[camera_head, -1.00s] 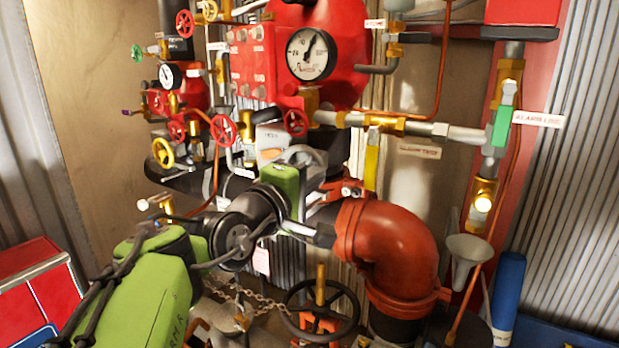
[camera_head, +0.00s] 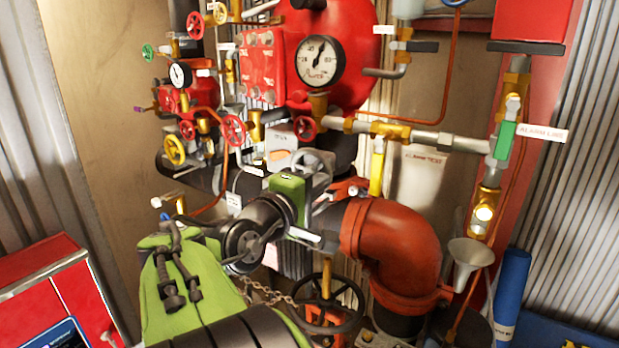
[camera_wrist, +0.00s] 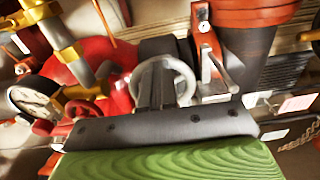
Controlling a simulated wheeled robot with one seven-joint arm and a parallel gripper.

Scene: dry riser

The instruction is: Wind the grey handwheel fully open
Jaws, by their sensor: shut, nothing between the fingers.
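The grey handwheel (camera_wrist: 186,74) shows in the wrist view as a pale ring with spokes, straight beyond my fingers. My gripper (camera_wrist: 157,72) is shut and empty, its dark fingers overlapping the wheel's middle. I cannot tell whether the fingertips touch the wheel or sit between its spokes. In the head view the grey handwheel (camera_head: 318,160) shows just behind my green gripper body, which hides part of it and the fingertips.
A red elbow pipe (camera_head: 396,250) stands close right of my wrist. A black handwheel (camera_head: 335,318) with a chain is below. A pressure gauge (camera_head: 320,62), small red handwheels (camera_head: 234,130) and a yellow handwheel (camera_head: 174,151) crowd above and left. A funnel (camera_head: 470,254) is at right.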

